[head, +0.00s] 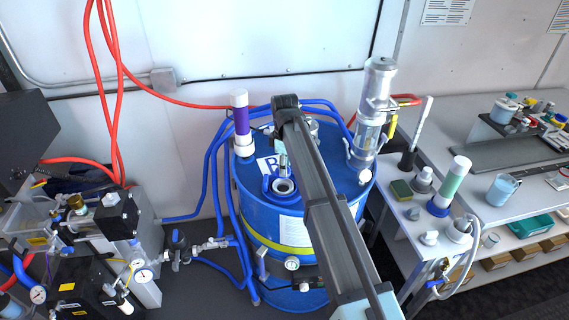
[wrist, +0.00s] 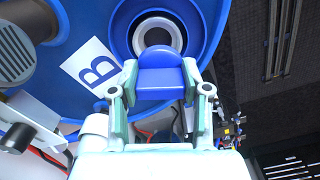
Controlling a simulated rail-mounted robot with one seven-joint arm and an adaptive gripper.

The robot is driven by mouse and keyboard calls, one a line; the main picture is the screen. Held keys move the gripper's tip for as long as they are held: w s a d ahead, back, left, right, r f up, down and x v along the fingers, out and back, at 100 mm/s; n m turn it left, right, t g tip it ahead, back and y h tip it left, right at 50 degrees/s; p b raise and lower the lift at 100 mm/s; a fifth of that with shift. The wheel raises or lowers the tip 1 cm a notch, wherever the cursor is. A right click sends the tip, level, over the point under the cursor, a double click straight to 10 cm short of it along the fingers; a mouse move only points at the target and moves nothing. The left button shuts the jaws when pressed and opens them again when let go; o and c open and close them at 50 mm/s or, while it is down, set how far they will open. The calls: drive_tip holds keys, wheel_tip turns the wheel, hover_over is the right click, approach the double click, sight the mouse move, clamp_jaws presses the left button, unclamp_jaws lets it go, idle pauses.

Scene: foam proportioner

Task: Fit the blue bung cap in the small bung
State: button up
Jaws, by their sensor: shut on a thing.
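In the wrist view the blue bung cap (wrist: 162,60) is held between the two pale fingers of my gripper (wrist: 160,80), which is shut on its sides. Beyond the cap is the small bung (wrist: 141,38), a pale ring around a dark hole inside a blue collar. The cap overlaps the near edge of the ring in the picture; the gap between them cannot be judged. In the head view the bung (head: 283,187) shows open on top of the blue drum (head: 252,190), left of my arm. The cap cannot be made out there.
A white label with a B (wrist: 92,68) lies on the drum top beside the bung. A purple-banded cylinder (head: 239,115) and a clear-bodied pump (head: 371,110) stand at the drum's rim. Blue hoses (head: 207,180) run along its left side. A bench (head: 420,220) stands right.

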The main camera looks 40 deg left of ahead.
drive_tip(key=shift+w+a+f, duration=0.15)
drive_tip(key=shift+f, duration=0.1)
drive_tip(key=shift+f+b, duration=0.4)
drive_tip(key=shift+f, duration=0.1)
drive_tip(key=shift+f+b, duration=1)
drive_tip(key=shift+f, duration=1.15)
drive_tip(key=shift+f, duration=0.65)
drive_tip(key=o, duration=0.9)
drive_tip(key=shift+c, duration=0.2)
drive_tip(key=shift+r, duration=0.15)
drive_tip(key=shift+r+p, duration=2.55)
drive_tip(key=shift+r, duration=2.9)
